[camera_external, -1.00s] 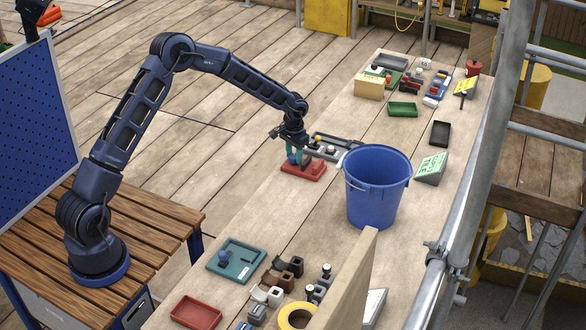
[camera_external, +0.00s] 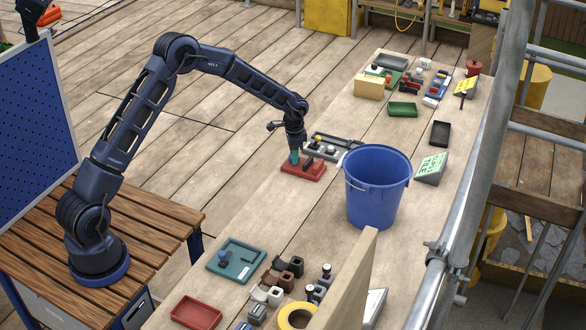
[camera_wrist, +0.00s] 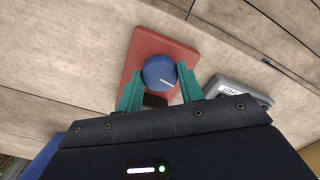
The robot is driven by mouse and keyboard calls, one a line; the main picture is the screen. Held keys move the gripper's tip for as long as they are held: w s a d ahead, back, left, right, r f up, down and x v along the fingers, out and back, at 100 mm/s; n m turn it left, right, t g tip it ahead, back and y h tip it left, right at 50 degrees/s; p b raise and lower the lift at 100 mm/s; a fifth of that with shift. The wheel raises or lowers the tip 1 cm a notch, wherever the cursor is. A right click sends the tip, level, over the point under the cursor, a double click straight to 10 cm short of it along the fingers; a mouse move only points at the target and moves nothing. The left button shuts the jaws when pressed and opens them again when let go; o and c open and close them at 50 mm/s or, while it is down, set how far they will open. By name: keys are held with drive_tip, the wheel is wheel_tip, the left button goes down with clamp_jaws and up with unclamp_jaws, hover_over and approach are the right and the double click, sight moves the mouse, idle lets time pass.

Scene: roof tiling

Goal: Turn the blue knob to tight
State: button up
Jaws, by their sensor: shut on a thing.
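The blue knob (camera_wrist: 160,72) has a round top with a white line, which points roughly to the right in the wrist view. It stands on a red base (camera_wrist: 178,37), which also shows on the bench in the external view (camera_external: 303,170). My gripper (camera_wrist: 159,80) has teal fingers on either side of the knob and is shut on it. In the external view my gripper (camera_external: 294,157) points down at the red base and mostly hides the knob. A dark block (camera_external: 307,162) sits on the base beside it. I cannot read any tight mark.
A blue bucket (camera_external: 377,205) stands to the right.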

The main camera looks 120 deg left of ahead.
idle(0.3)
drive_tip(key=o, duration=0.7)
wheel_tip(320, 180, up, 11)
drive_tip(key=shift+f, duration=0.1)
idle(0.6)
